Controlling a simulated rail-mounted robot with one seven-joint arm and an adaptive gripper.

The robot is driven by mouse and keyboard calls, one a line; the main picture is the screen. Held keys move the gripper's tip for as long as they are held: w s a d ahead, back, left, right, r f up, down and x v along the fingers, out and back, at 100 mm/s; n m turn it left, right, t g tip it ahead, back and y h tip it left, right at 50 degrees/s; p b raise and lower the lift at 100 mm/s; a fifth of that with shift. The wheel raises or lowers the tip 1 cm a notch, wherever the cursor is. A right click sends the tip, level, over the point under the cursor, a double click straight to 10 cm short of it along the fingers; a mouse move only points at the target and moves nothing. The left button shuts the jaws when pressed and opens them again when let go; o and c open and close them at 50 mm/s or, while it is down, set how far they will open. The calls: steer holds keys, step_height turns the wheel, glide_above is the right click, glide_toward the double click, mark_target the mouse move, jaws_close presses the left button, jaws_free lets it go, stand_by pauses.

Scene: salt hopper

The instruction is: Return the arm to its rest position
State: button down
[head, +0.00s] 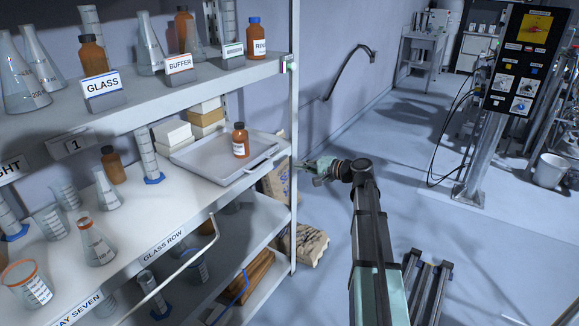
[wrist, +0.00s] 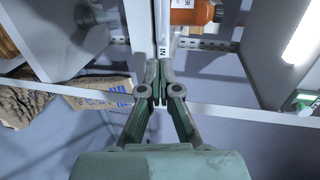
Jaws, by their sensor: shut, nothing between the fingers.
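My arm reaches forward from the bottom of the head view, and my gripper (head: 308,166) points left toward the right end of the shelf rack. In the wrist view my gripper (wrist: 161,68) is shut, its fingertips together with nothing between them. The fingertips are close to the shelf's edge and tray; I cannot tell whether they touch. A brown bottle with an orange body (head: 240,140) stands on the grey tray (head: 205,170) on the middle shelf. A bottle with a white label also shows at the top of the wrist view (wrist: 195,12).
The shelf rack's upright post (head: 293,120) stands close to my gripper. Paper sacks (head: 308,245) lie low beside the rack. The shelves hold several flasks, beakers and bottles. A control panel on a post (head: 520,60) stands at the right. The floor between is open.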

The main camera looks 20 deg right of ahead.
steer(key=s+a+f+n+g+h+p, duration=0.1)
steer(key=s+a+f+n+g+h, duration=0.2)
steer(key=s+f, duration=0.75)
steer(key=s+a+f+g+h, duration=0.15)
steer(key=s+f+g, duration=0.35)
steer(key=f, duration=1)
steer(key=s+a+f+n+g+h+p, duration=0.1)
steer(key=s+a+f+n+g, duration=0.15)
steer(key=s+f, duration=0.8)
steer(key=s+a+f+n+g+h, duration=0.1)
steer(key=s+f, duration=0.4)
steer(key=s, duration=0.6)
steer(key=s+a+f+n+g+h+p, duration=0.1)
steer(key=s+a+f+g, duration=0.3)
steer(key=s, duration=0.7)
steer(key=s+a+f+n+g+h+p, duration=0.1)
steer(key=s+a+f+n+g+h, duration=0.1)
steer(key=s+f, duration=0.4)
steer(key=s+a+g, duration=0.1)
steer(key=s+a, duration=0.1)
steer(key=s, duration=0.3)
steer(key=shift+s+f+n, duration=0.15)
steer(key=shift+s+n, duration=0.2)
steer(key=shift+s, duration=0.05)
